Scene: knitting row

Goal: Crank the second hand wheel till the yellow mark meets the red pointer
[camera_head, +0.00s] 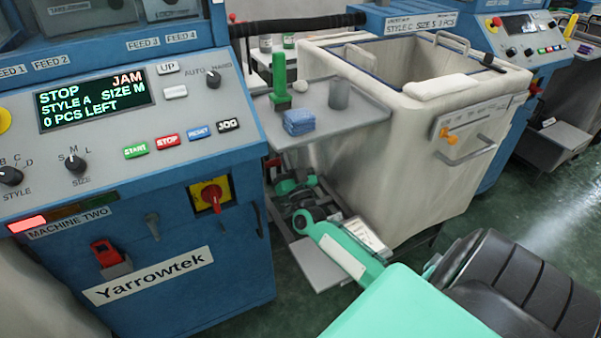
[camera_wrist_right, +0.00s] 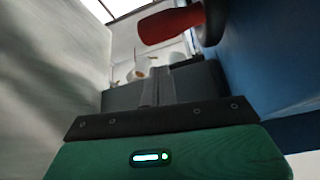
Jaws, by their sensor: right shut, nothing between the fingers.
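In the right wrist view a red handle (camera_wrist_right: 170,24) juts out from a dark round wheel part (camera_wrist_right: 211,22) beside the blue machine side. My right gripper (camera_wrist_right: 158,76) is shut and empty, below the handle in that view and apart from it. In the head view my right arm (camera_head: 345,250) reaches in between machine two (camera_head: 150,255) and the cloth bin; its gripper is not clearly visible there. A small red bit shows at the machine's right edge, too small to tell. I see no yellow mark or red pointer on a wheel. My left gripper is out of view.
Machine two's display (camera_head: 93,99) reads STOP, JAM. The cream cloth bin (camera_head: 390,185) closes the gap on the right.

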